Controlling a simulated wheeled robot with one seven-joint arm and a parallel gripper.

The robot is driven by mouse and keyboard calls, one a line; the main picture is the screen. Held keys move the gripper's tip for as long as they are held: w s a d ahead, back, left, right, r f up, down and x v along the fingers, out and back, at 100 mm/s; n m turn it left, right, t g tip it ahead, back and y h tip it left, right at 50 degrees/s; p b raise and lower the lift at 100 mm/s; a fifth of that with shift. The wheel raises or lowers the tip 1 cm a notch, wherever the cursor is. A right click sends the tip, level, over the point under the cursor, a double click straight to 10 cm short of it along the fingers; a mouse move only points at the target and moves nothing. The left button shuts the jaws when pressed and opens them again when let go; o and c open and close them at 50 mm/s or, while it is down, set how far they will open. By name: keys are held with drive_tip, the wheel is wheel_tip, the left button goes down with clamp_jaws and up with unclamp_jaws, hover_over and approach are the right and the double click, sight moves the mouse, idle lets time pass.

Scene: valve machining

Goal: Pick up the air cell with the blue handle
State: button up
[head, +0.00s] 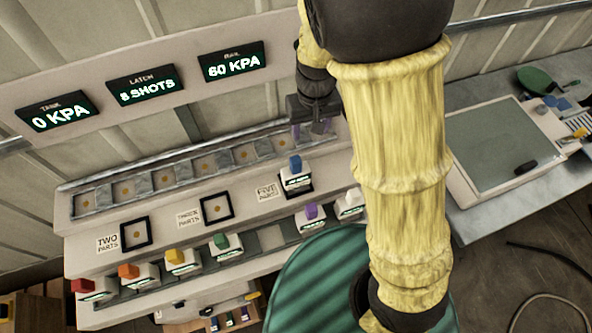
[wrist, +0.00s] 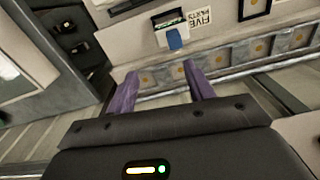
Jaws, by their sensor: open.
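The air cell with the blue handle (head: 296,174) sits upright in a dark square frame beside the "FIVE PARTS" label on the upper shelf of the rack. In the wrist view the blue-handled cell (wrist: 173,38) shows upside down, ahead of my fingertips and apart from them. My gripper (head: 314,127) is above and behind the cell, near the right end of the row of slots. In the wrist view its purple fingers (wrist: 157,78) are spread, with nothing between them.
Cells with red (head: 83,287), orange, yellow, green and purple (head: 311,212) handles and a white one stand along the lower front row. Two square frames (head: 135,233) by the "TWO PARTS" and "THREE PARTS" labels are empty. The back slots (head: 163,180) look empty. A grey bench (head: 480,95) is at right.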

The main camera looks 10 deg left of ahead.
drive_tip(key=a+n, duration=0.1)
drive_tip(key=a, duration=0.2)
drive_tip(key=shift+a, duration=0.4)
drive_tip(key=p, duration=0.2)
approach(296, 159)
drive_tip(key=f, duration=0.7)
drive_tip(key=shift+a, duration=0.25)
drive_tip(key=shift+f, duration=0.1)
drive_tip(key=shift+d+f+p, duration=0.1)
drive_tip(key=shift+f+p, duration=0.6)
drive_tip(key=shift+f, duration=1.85)
